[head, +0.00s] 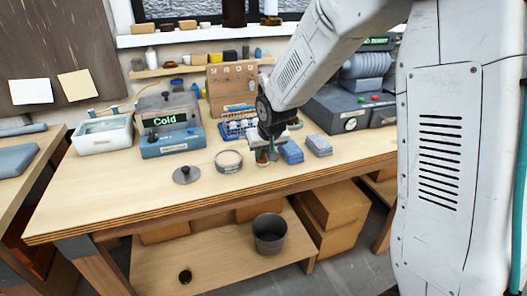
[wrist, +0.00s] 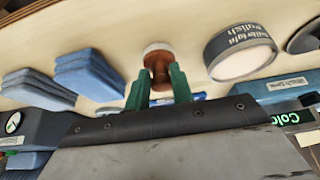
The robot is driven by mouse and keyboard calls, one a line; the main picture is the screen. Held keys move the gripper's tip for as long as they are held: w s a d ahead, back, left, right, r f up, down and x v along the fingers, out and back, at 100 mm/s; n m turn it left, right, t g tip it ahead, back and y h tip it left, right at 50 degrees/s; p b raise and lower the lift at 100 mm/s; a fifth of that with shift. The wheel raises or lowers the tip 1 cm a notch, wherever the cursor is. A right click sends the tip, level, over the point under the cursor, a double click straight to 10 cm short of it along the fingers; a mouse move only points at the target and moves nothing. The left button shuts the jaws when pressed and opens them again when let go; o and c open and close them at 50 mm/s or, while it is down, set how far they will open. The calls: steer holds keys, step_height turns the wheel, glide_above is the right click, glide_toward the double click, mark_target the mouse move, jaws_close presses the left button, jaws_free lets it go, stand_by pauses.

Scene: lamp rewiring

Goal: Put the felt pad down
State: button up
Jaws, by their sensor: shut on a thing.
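The felt pad (wrist: 160,62) shows in the wrist view as a reddish-brown turned handle with a pale round face. My gripper (wrist: 158,88) has its green fingers shut on the handle, one on each side. In the head view my gripper (head: 264,154) is low over the front part of the workbench (head: 120,195), right of the round polish tin (head: 229,160). The pad's pale face points towards the bench top. I cannot tell whether it touches the wood. The tin also shows in the wrist view (wrist: 240,55), apart from the pad.
A blue cloth stack (head: 291,152) and a grey-blue stack (head: 319,146) lie close on the right. A dark round lid (head: 186,174) lies left of the tin. A blue-grey machine reading "Cold" (head: 171,135) stands behind. The bench front is clear.

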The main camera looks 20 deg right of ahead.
steer(key=o, duration=0.9)
steer(key=shift+f, duration=0.1)
steer(key=v, duration=1.3)
steer(key=s+d+r+g, duration=0.1)
steer(key=s, duration=0.9)
steer(key=s+d+r+g, duration=0.1)
steer(key=s, duration=0.9)
steer(key=s+d+r+g, duration=0.1)
steer(key=s+g, duration=0.1)
steer(key=s, duration=0.9)
steer(key=shift+r, duration=0.3)
